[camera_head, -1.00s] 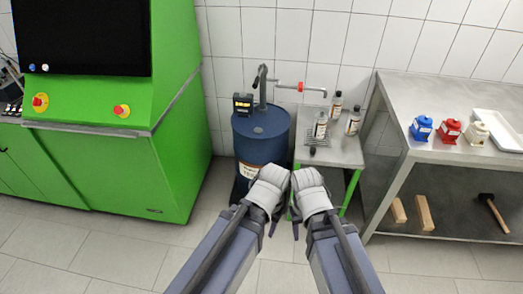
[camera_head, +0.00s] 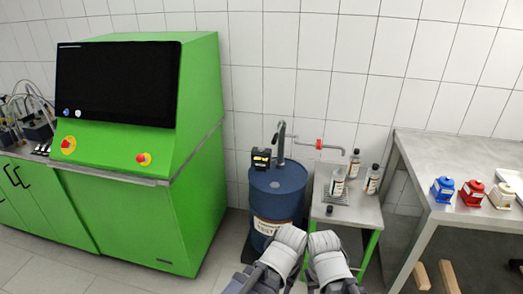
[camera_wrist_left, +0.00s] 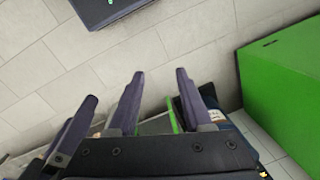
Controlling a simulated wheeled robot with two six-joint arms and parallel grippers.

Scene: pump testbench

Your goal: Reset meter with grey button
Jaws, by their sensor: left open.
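The meter (camera_head: 261,160) is a small black box with a yellowish display, mounted at the top left of the blue drum (camera_head: 277,190) in the head view. Its grey button is too small to make out. My left gripper (camera_wrist_left: 160,72) is open and empty in the left wrist view, over the floor. In the head view, my left wrist (camera_head: 287,243) and right wrist (camera_head: 328,257) are side by side at the bottom, in front of the drum and small table, apart from the meter. The right gripper's fingers are not clearly visible.
A pump pipe (camera_head: 283,140) rises from the drum beside the meter. A small table (camera_head: 350,213) with several bottles stands to its right. A green machine (camera_head: 130,215) stands left. A steel bench (camera_head: 430,165) at right bears blue, red and white containers.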

